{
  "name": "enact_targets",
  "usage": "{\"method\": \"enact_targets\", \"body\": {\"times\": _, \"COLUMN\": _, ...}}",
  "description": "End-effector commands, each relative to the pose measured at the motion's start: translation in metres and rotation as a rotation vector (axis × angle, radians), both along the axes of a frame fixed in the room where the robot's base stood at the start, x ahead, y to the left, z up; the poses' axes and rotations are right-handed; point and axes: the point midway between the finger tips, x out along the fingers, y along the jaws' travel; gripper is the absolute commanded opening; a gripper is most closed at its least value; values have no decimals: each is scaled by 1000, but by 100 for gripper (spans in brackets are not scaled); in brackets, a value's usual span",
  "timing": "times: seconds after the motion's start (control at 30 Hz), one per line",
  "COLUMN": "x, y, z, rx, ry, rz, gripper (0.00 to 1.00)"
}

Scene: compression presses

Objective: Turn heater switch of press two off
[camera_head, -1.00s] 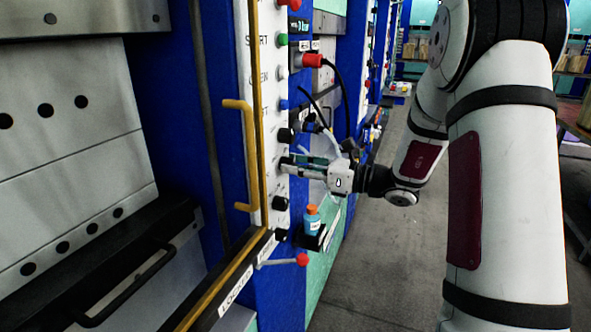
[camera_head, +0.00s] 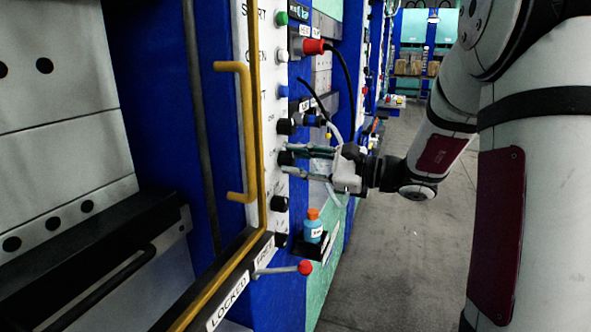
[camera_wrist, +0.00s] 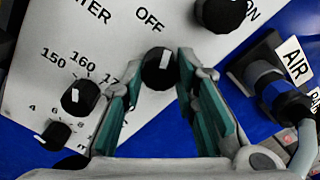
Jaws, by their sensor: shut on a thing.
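The press's white control panel (camera_head: 264,130) carries a column of black knobs. In the wrist view, one black knob (camera_wrist: 158,68) sits below the printed word OFF, with a cut-off label ending in "TER" to its left. My gripper (camera_wrist: 153,72) has its green-padded fingers on either side of this knob, shut on it. In the head view my gripper (camera_head: 285,163) reaches the panel from the right, and its fingers largely hide the held knob.
Another black knob (camera_wrist: 222,14) is near ON. A dial knob (camera_wrist: 80,97) marked 150, 160 and a smaller knob (camera_wrist: 55,135) are on the left. An AIR connector (camera_wrist: 275,85) is close right. Below are a blue bottle (camera_head: 313,228) and a red-tipped lever (camera_head: 304,267).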

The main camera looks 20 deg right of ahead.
Motion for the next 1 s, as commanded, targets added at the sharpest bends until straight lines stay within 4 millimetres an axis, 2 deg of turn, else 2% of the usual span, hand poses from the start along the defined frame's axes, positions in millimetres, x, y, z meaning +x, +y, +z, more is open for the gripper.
{"method": "enact_targets", "body": {"times": 0.7, "x": 0, "y": 0, "z": -1, "rx": -56, "ry": -52, "rz": 0, "gripper": 0}}
{"method": "enact_targets", "body": {"times": 0.73, "x": 0, "y": 0, "z": -1, "rx": -55, "ry": -51, "rz": 0, "gripper": 32}}
{"method": "enact_targets", "body": {"times": 0.8, "x": 0, "y": 0, "z": -1, "rx": -55, "ry": -51, "rz": 0, "gripper": 47}}
{"method": "enact_targets", "body": {"times": 1.0, "x": 0, "y": 0, "z": 0, "rx": -54, "ry": -52, "rz": 0, "gripper": 47}}
